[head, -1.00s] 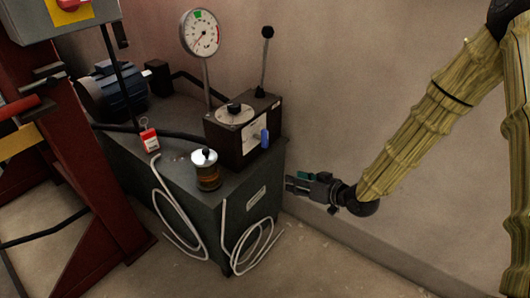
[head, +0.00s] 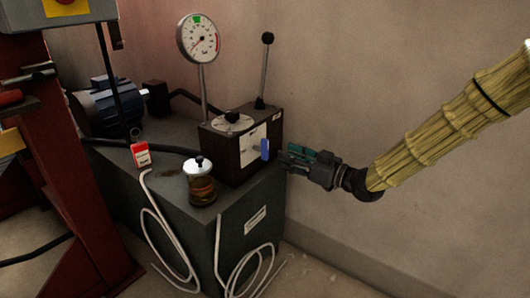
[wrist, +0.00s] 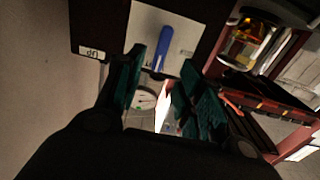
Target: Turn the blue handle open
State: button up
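The blue handle (head: 265,149) is on the right-hand face of a dark box (head: 231,150) with a white label plate, and it stands upright in the head view. In the wrist view the blue handle (wrist: 163,48) lies ahead, just beyond the gap between my fingertips. My gripper (head: 290,158), with green fingers, is just right of the handle in the head view. It also shows in the wrist view (wrist: 160,75), where the fingers are apart with nothing between them. It does not appear to touch the handle.
The box stands on a dark green cabinet (head: 235,215). A glass jar (head: 201,182), a red tag (head: 141,153), a dial gauge (head: 198,39) and a black-knobbed lever (head: 265,75) are close by. A bare wall (head: 400,90) is behind my arm.

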aim_at(268, 149)
jog(key=b+x, duration=0.3)
jog(key=x, duration=0.6)
grip_shut()
